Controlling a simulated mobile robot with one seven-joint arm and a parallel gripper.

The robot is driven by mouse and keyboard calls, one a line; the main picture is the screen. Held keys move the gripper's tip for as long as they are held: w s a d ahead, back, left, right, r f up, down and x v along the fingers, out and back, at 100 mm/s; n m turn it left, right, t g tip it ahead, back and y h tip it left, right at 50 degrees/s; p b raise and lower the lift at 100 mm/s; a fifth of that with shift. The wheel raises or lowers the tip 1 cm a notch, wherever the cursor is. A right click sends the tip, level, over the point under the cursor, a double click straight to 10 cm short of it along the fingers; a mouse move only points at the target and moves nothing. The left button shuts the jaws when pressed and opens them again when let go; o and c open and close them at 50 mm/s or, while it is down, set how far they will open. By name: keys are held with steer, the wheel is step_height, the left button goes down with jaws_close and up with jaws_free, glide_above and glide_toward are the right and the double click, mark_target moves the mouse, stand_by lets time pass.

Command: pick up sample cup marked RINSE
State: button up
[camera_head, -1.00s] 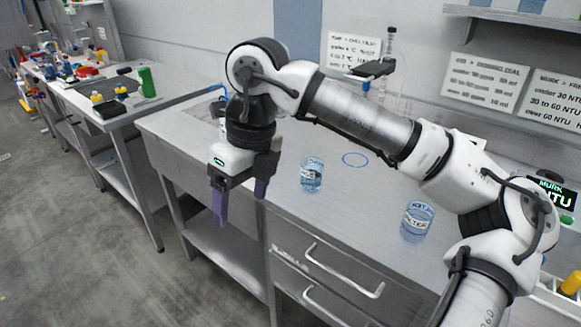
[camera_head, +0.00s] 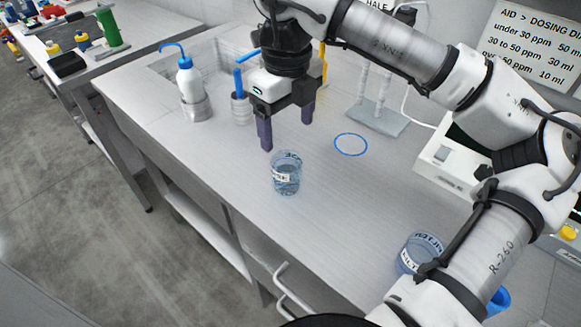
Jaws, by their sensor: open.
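A clear cup (camera_head: 286,175) with bluish liquid stands upright on the grey counter. The part of its white label that shows seems to end in "SE", so it looks like the RINSE cup. A second clear cup (camera_head: 420,252) stands at the lower right, partly behind my arm. Its label seems to read FILTER. My gripper (camera_head: 287,134) points down with its two dark fingers apart and nothing between them. It is just above the first cup in the picture, apart from it. The exact height and depth gap cannot be told.
A blue ring mark (camera_head: 351,144) lies on the counter right of my gripper. A wash bottle (camera_head: 191,85) in a holder and a grey cup (camera_head: 241,108) with a blue item stand behind left. A stand with a grey base (camera_head: 377,119) is behind right. The counter's front left is clear.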

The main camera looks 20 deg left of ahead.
glide_toward(287, 170)
steer(key=s+d+f, duration=0.1)
steer(key=s+f, duration=0.1)
steer(key=shift+s+f+p, duration=0.2)
steer(key=shift+f+p, duration=1.35)
steer(key=shift+f, duration=1)
steer(key=shift+c, duration=0.5)
steer(key=c, duration=1)
steer(key=shift+r, duration=0.1)
